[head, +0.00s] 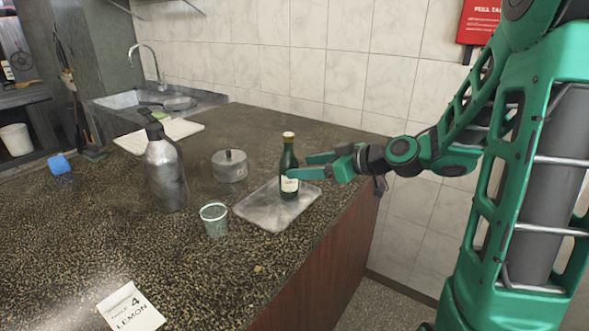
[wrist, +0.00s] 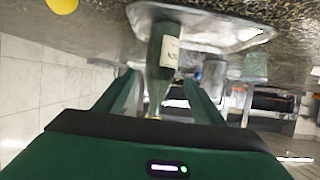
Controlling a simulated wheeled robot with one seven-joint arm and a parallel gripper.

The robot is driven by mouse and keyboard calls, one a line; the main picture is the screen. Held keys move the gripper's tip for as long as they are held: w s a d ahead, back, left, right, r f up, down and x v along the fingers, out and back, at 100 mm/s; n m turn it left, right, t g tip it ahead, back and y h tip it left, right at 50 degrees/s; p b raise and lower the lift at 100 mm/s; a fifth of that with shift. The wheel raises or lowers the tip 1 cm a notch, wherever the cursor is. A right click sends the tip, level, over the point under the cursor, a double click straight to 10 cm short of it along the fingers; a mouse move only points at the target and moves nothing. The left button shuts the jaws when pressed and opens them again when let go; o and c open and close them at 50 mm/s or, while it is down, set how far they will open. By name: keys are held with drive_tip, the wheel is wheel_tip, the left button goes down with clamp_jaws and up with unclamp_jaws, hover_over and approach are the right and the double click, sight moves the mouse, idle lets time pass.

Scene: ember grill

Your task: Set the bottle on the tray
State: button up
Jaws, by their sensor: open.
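A dark green bottle (head: 288,160) with a pale label and a tan cap stands upright on the metal tray (head: 255,213), near the tray's back right part. My gripper (head: 306,166) comes in from the right at the bottle's upper half. Its jaws are open, with one finger in front of the bottle and one behind. In the wrist view the picture is upside down; the bottle (wrist: 160,62) lies between the two open fingers (wrist: 160,88), and its base meets the tray (wrist: 228,38). Whether a finger touches the bottle cannot be told.
A glass (head: 214,219) stands just left of the tray, and a lidded pot (head: 229,167) behind it. A metal pump bottle (head: 165,172) stands further left. A paper note (head: 131,307) lies at the front. The counter's right edge runs close beside the tray.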

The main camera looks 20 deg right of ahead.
drive_tip(key=shift+v, duration=0.85)
drive_tip(key=s+f+g+h, duration=0.1)
drive_tip(key=s, duration=0.1)
drive_tip(key=s+d+f+m+g, duration=0.1)
drive_tip(key=s+f, duration=0.1)
drive_tip(key=s+f+g+h, duration=0.1)
drive_tip(key=s+f, duration=0.1)
drive_tip(key=shift+s+d+f+m+h, duration=0.1)
drive_tip(key=shift+s+d+m+h, duration=0.1)
drive_tip(key=shift+d+m+h, duration=0.15)
drive_tip(key=s+d+m+g+h, duration=0.2)
drive_tip(key=s+d+m+g, duration=0.2)
drive_tip(key=s, duration=0.9)
drive_tip(key=s+d+f+m+g+h, duration=0.1)
drive_tip(key=s+d+m+g+h, duration=0.2)
drive_tip(key=s+d+m, duration=0.4)
drive_tip(key=s+m+g, duration=0.1)
drive_tip(key=s, duration=0.5)
drive_tip(key=shift+f, duration=0.2)
drive_tip(key=shift+s+d, duration=0.15)
